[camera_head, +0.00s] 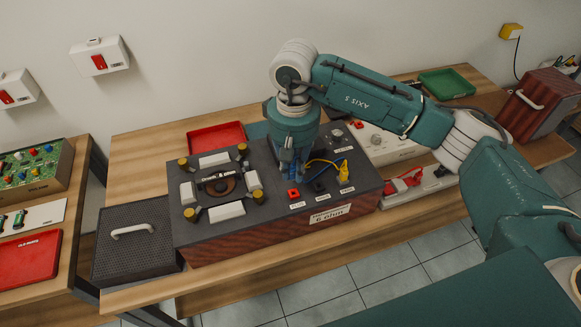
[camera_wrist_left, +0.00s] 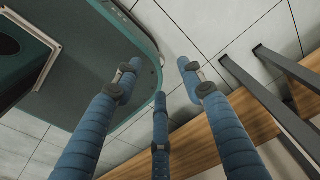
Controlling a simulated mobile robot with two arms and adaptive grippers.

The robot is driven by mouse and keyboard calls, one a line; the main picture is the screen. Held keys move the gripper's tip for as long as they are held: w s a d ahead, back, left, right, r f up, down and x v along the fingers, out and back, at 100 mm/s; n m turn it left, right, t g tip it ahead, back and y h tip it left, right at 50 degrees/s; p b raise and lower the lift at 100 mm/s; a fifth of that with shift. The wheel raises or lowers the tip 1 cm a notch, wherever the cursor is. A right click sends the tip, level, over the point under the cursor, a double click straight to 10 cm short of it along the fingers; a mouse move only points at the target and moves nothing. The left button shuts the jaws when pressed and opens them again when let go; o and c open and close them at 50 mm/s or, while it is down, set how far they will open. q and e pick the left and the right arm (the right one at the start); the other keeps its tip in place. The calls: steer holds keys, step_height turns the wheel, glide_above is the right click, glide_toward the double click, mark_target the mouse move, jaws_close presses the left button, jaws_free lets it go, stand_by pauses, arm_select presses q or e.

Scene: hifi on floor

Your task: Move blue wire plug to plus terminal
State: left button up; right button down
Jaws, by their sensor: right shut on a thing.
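My right gripper (camera_head: 288,167) points down over the dark top of the wooden hi-fi unit (camera_head: 228,246), behind the row of terminals. Its blue fingers are shut on what seems to be the blue wire plug, which I cannot tell apart from the fingers. A red terminal (camera_head: 293,194) and a black terminal (camera_head: 318,186) stand just in front of the gripper. A yellow plug (camera_head: 344,174) with a yellow wire stands to their right. The labels are too small to read, so I cannot tell which terminal is plus. My left gripper (camera_wrist_left: 160,85) is open and empty above the floor.
A round mechanism (camera_head: 221,185) with white blocks and brass posts fills the unit's left half. A dark mesh box (camera_head: 135,240) with a handle stands left. A red tray (camera_head: 216,137) lies behind, and a white device (camera_head: 385,145) stands at the right.

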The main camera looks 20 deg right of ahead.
mark_target(294, 177)
steer(key=shift+d+f, duration=0.25)
steer(key=shift+f, duration=0.3)
steer(key=shift+f+b, duration=0.3)
steer(key=shift+f, duration=0.1)
steer(key=shift+a+f, duration=0.1)
steer(key=shift+f, duration=0.55)
steer(key=shift+f+b, duration=0.35)
steer(key=shift+f, duration=0.25)
arm_select(q)
steer(key=shift+s+d+f, duration=0.1)
steer(key=shift+d+f, duration=0.25)
steer(key=shift+f, duration=0.3)
arm_select(e)
steer(key=shift+f, duration=0.15)
arm_select(q)
steer(key=shift+d+f, duration=0.15)
steer(key=shift+d, duration=0.3)
steer(key=shift+a+f+b, duration=0.2)
steer(key=shift+f+b, duration=0.15)
steer(key=shift+b, duration=0.15)
steer(key=shift+f+b, duration=1)
arm_select(e)
steer(key=shift+f, duration=0.8)
arm_select(q)
steer(key=shift+f+b, duration=1)
arm_select(e)
steer(key=shift+f, duration=0.15)
stand_by(1.1)
